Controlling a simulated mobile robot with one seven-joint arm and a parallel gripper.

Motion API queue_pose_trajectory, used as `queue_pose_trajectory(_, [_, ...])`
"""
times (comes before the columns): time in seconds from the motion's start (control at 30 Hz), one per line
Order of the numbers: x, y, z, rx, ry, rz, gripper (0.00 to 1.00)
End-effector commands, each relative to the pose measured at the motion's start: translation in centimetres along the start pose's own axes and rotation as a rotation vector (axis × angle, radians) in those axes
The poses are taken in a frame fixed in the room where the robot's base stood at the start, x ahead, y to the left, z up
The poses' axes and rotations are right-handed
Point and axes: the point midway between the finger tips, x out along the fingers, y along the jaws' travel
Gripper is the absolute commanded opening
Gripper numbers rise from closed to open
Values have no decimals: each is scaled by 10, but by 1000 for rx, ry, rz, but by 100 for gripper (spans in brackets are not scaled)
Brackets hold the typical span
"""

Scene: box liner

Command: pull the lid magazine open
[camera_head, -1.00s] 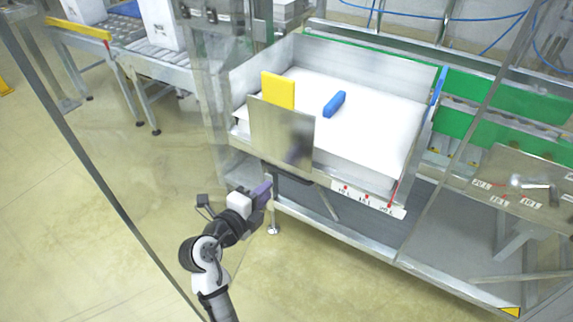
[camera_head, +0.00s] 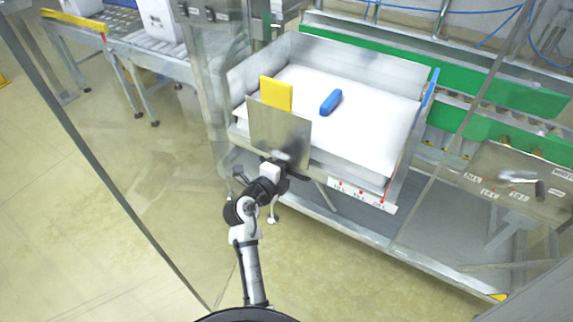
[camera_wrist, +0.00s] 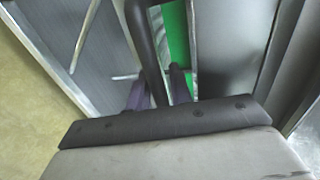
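The lid magazine (camera_head: 330,168) is a metal-walled tray holding a white stack, in the middle of the head view. A metal plate (camera_head: 265,130) stands at its front left. In the wrist view a dark handle bar (camera_wrist: 148,50) runs between the two purple fingers of my gripper (camera_wrist: 158,88). The fingers are apart, one on each side of the bar, with a narrow gap showing at the right finger. In the head view my gripper (camera_head: 284,172) is at the magazine's front, below the plate, and its fingertips and the handle are mostly hidden there.
A conveyor (camera_head: 145,57) stands at the back left. A metal table (camera_head: 520,185) is at the right. The floor at the left is clear.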

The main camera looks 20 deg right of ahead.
Motion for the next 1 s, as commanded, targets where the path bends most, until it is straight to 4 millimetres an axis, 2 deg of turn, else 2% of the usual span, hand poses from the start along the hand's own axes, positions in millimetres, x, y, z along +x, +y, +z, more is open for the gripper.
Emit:
queue_pose_trajectory(0.03, [0,0,0,0,0,0,19])
queue_pose_trajectory(0.2, [0,0,0,0,0,0,0])
queue_pose_trajectory(0.5, [-2,2,0,0,-1,0,0])
queue_pose_trajectory(0.8, [-32,10,1,1,-3,-2,0])
queue_pose_trajectory(1.0, [-38,7,1,0,-3,0,0])
